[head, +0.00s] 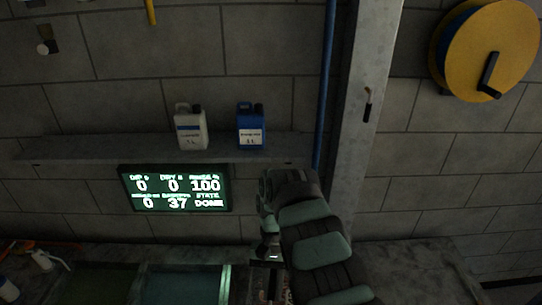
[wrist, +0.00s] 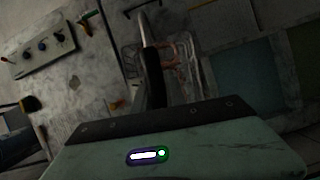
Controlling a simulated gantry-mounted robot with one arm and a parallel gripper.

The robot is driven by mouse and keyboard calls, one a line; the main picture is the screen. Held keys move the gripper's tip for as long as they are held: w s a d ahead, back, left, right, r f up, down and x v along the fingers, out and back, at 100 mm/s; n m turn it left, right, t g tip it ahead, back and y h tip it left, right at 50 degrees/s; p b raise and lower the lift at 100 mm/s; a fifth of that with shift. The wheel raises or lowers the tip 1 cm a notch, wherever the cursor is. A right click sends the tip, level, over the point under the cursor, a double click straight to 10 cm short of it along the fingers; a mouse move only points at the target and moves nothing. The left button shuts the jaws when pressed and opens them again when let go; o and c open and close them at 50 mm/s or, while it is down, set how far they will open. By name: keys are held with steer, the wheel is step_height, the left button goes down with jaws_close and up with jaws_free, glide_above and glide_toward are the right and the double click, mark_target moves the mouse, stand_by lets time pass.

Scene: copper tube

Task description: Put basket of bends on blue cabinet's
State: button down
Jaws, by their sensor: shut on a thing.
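My gripper (wrist: 150,62) reaches up the middle of the wrist view, its fingers seen nearly edge-on. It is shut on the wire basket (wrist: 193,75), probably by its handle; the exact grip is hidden. Copper-coloured bends (wrist: 168,54) show inside the basket, beside the fingers. In the head view my gripper (head: 270,258) points down in front of the bench, below the shelf, and the basket under it is too dark to make out clearly. I cannot make out a blue cabinet in either view.
Blue-green basins (head: 180,285) lie left of my gripper. A lit display (head: 175,188) reads DONE under a shelf (head: 90,150) holding a white jug (head: 190,130) and a blue jug (head: 251,130). A concrete column (head: 362,120) stands right. A control box (wrist: 42,50) shows in the wrist view.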

steer(key=shift+n, duration=0.6)
steer(key=r+p, duration=0.7)
steer(key=s+r+p, duration=0.1)
steer(key=r+p, duration=0.2)
steer(key=p, duration=0.1)
steer(key=shift+a+r, duration=0.2)
steer(key=shift+d, duration=0.15)
